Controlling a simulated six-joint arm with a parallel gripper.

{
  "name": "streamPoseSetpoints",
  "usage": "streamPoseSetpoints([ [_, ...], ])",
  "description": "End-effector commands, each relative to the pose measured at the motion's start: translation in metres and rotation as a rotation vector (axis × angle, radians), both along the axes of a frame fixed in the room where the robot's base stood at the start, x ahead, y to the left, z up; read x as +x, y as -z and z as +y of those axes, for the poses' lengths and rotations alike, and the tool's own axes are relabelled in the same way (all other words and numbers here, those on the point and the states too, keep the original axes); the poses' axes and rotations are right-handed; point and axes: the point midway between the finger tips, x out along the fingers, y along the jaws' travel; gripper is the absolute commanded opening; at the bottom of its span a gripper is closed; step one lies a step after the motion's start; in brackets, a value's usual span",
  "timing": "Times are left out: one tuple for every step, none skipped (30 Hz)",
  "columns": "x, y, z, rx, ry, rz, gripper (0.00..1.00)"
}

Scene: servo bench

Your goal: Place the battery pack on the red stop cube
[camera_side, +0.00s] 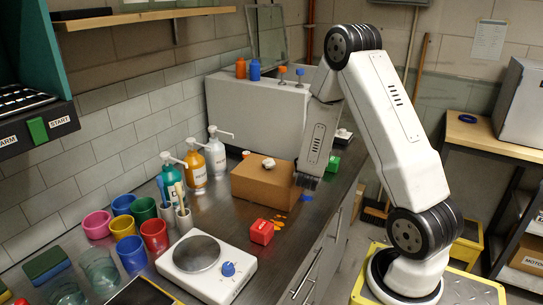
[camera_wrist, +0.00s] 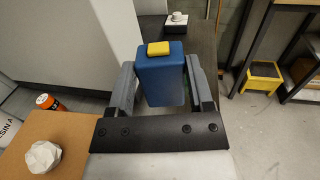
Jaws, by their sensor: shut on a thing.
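The battery pack (camera_wrist: 162,82) is a blue block with a yellow top piece. In the wrist view it sits between the two grey fingers of my gripper (camera_wrist: 159,66), which is shut on it. The red stop cube (camera_side: 262,232) stands on the bench in front of the box, below and to the left of my gripper. The red cube does not show in the wrist view.
The cardboard box (camera_side: 265,183) carries a white faceted piece (camera_wrist: 43,157). A hotplate (camera_side: 205,268) with a blue knob stands in front of the red cube. Orange pieces (camera_side: 279,221) lie beside the cube. Pump bottles (camera_side: 194,168) and coloured cups (camera_side: 131,254) stand to the left.

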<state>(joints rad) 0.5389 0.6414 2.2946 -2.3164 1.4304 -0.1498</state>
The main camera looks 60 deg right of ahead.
Motion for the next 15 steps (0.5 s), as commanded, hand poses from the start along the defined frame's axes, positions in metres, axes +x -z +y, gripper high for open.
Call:
streamPoseSetpoints([
  [0.002, -0.002, 0.005, -0.002, 0.000, -0.001, 0.02],
  [0.004, -0.003, 0.008, -0.002, 0.000, -0.001, 0.02],
  [0.005, -0.005, 0.012, -0.001, 0.003, 0.000, 0.02],
  [0.006, -0.007, 0.016, -0.001, 0.004, 0.000, 0.02],
  [0.007, -0.008, 0.021, -0.001, 0.007, 0.000, 0.02],
  [0.009, -0.010, 0.027, -0.001, 0.009, -0.001, 0.02],
  [0.010, -0.012, 0.032, -0.001, 0.012, -0.001, 0.02],
  [0.011, -0.014, 0.037, -0.001, 0.015, -0.001, 0.02],
  [0.013, -0.016, 0.044, -0.001, 0.019, -0.002, 0.02],
  [0.014, -0.018, 0.050, -0.002, 0.022, -0.001, 0.02],
  [0.015, -0.020, 0.056, -0.002, 0.025, -0.001, 0.02],
  [0.015, -0.023, 0.064, -0.001, 0.030, -0.002, 0.02],
  [0.015, -0.025, 0.070, -0.001, 0.035, -0.002, 0.02],
  [0.016, -0.026, 0.076, -0.002, 0.039, -0.001, 0.02],
  [0.016, -0.028, 0.084, -0.001, 0.044, -0.001, 0.02],
])
